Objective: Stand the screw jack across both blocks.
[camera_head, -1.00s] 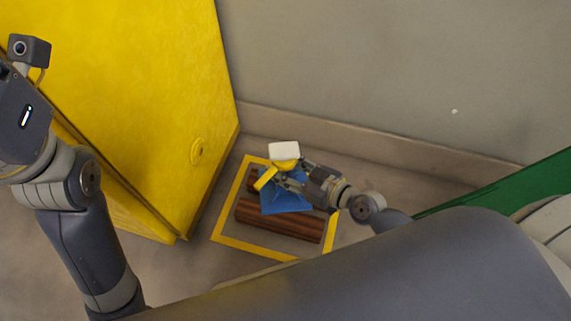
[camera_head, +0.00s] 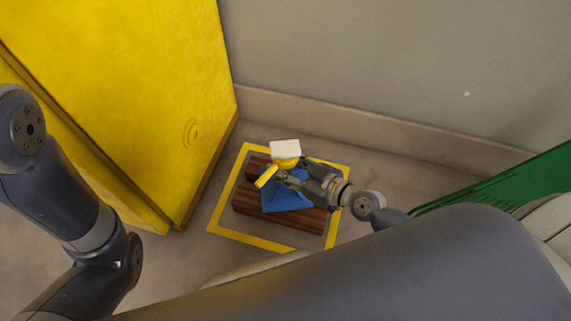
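The screw jack has a blue base (camera_head: 287,197), a yellow part with a handle and a white top (camera_head: 285,148). It stands over two brown wooden blocks, the front block (camera_head: 252,206) and the rear block (camera_head: 257,163), with its base overlapping both in this view. My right gripper (camera_head: 284,176) is at the jack's upper body from the right. Its fingers appear around the jack, but the contact is small and partly hidden. Whether the base rests fully on both blocks cannot be told. My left gripper is out of view; only my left arm shows.
A yellow square outline (camera_head: 222,236) on the floor surrounds the blocks. A large yellow cabinet-like body (camera_head: 140,90) stands at the left. A grey wall (camera_head: 400,70) with a low ledge runs behind, and a green panel (camera_head: 500,188) is at the right.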

